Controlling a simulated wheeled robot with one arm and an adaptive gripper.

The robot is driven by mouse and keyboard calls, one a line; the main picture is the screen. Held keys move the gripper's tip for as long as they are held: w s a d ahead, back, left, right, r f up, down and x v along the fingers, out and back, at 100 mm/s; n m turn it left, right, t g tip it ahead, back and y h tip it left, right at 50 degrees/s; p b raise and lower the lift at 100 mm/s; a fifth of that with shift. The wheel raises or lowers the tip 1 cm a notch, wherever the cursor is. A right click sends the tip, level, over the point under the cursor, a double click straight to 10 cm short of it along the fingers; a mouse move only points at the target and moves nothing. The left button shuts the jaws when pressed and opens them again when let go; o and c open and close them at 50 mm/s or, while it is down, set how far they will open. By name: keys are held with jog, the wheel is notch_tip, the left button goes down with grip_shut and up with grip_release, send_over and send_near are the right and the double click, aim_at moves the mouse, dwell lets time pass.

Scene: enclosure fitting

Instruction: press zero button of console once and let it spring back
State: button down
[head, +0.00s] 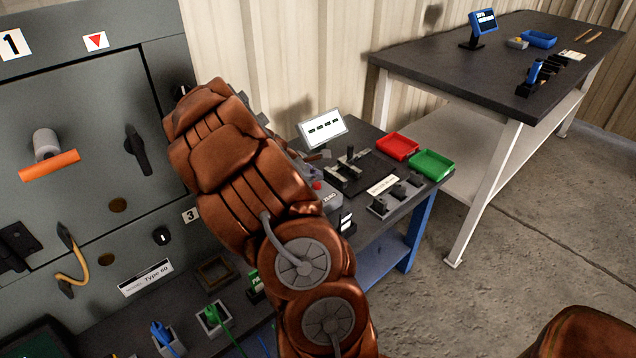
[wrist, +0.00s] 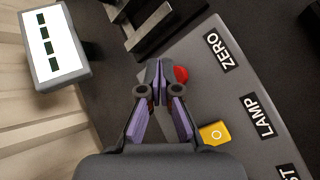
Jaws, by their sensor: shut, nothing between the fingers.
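The console (wrist: 222,95) is a grey panel in the wrist view, with labels reading ZERO and LAMP. The zero button (wrist: 181,74) is red and sits beside the ZERO label, partly hidden by my fingertips. It also shows as a small red spot in the head view (head: 317,185). My gripper (wrist: 158,78) is shut and empty, its fingertips just left of the red button in the wrist view. I cannot tell whether they touch it. A yellow button (wrist: 213,134) sits beside the LAMP label. In the head view my arm hides the gripper and part of the console.
A display (head: 323,129) showing four dashes stands behind the console. A red tray (head: 397,146) and a green tray (head: 431,165) lie on the bench to the right. A grey enclosure (head: 85,110) stands left. A second dark table (head: 470,65) stands back right.

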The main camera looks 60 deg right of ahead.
aim_at(315, 185)
jog(key=shift+r, duration=0.1)
jog(key=shift+r+p, duration=1.9)
jog(key=shift+r, duration=0.55)
